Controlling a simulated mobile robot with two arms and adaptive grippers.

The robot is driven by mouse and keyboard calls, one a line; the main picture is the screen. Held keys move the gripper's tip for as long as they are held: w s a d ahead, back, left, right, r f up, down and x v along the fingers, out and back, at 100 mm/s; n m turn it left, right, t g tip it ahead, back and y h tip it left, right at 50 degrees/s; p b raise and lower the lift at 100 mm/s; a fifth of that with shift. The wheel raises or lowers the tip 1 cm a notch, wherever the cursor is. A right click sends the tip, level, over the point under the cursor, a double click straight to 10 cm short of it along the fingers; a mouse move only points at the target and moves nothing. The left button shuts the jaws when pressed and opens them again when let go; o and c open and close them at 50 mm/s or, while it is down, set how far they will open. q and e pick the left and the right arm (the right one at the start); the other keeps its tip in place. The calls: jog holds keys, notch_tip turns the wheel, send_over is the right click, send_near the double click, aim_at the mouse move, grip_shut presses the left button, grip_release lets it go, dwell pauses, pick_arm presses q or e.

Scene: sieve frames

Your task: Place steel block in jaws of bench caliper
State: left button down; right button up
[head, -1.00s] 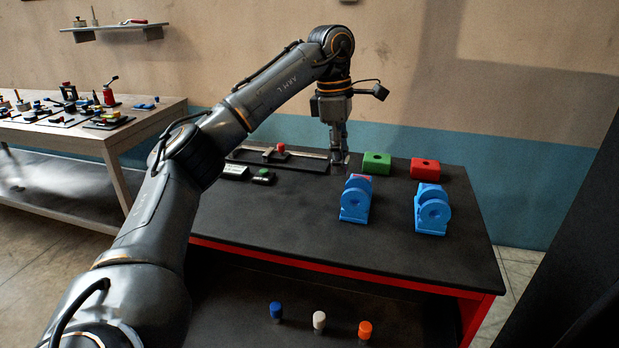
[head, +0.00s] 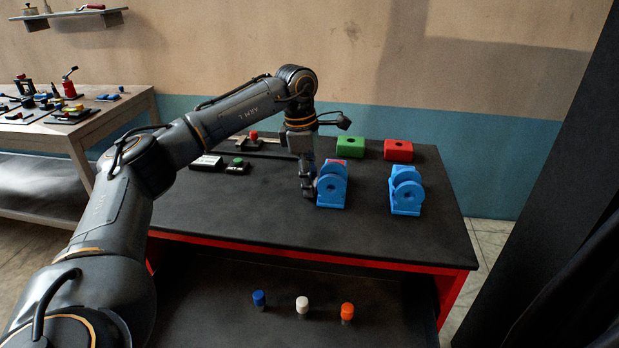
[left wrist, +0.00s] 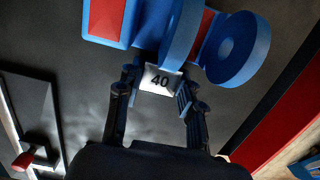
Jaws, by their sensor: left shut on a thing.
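My left gripper (head: 307,191) is low over the dark bench top, just left of the left blue fixture. In the left wrist view it is shut on a steel block (left wrist: 160,79) whose pale face reads 40. In the head view the block is too small to make out. The bench caliper (head: 270,138) lies at the back left of the bench, partly hidden behind my arm. Its red knob (head: 253,135) shows, and its long scale (left wrist: 27,115) is at the left of the wrist view. My right gripper is out of view.
Two blue fixtures (head: 334,190) (head: 405,198) stand right of the gripper. A green block (head: 350,148) and a red block (head: 398,150) sit behind them. A white box (head: 207,162) and a green-knobbed tool (head: 237,165) lie left. The front bench top is clear.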

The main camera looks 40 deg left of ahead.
pick_arm(q)
jog(key=shift+f, duration=0.1)
jog(key=c, duration=1.1)
grip_release()
jog(key=shift+o, duration=1.3)
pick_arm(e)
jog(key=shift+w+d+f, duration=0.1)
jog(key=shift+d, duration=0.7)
